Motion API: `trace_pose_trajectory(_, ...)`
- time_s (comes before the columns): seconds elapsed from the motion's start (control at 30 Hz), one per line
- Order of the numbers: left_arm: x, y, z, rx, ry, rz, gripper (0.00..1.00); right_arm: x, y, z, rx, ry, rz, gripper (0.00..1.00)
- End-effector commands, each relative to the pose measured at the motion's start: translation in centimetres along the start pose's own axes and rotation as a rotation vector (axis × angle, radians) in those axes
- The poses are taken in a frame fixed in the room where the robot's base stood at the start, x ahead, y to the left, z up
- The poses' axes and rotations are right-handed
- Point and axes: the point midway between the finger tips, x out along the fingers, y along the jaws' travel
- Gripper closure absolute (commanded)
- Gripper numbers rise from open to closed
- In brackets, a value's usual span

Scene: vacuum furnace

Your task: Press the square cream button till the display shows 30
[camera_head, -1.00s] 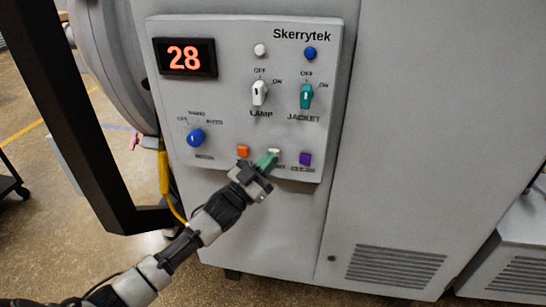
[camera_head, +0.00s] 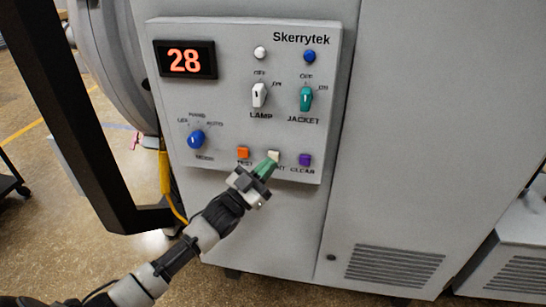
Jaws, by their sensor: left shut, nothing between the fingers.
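The display (camera_head: 185,59) at the panel's upper left reads 28 in orange-red digits. The square cream button (camera_head: 274,155) is in the bottom row, between an orange and a purple button; its lower left part is hidden behind my gripper. My left gripper (camera_head: 267,166) comes in from the lower left. Its green fingertips are shut and empty, at the button's lower left edge. I cannot tell whether they touch it. My right gripper is not in view.
The orange button (camera_head: 243,153) and purple button (camera_head: 305,160) sit close on either side. Above are a blue mode knob (camera_head: 196,139), a white lamp switch (camera_head: 260,95) and a teal jacket switch (camera_head: 306,99). A black post (camera_head: 75,110) stands left of the panel.

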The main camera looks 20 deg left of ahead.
Motion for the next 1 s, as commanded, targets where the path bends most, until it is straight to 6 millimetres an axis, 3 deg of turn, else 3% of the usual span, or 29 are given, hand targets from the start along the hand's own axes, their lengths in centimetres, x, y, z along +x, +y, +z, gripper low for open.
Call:
trace_pose_trajectory(0.6,-3.3,2.4,-2.6,-0.001,0.0,0.0,1.0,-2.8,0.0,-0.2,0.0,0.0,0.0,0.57)
trace_pose_trajectory(1.0,-3.5,2.5,-2.5,0.0,0.001,0.0,1.0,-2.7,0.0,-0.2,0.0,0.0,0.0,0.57)
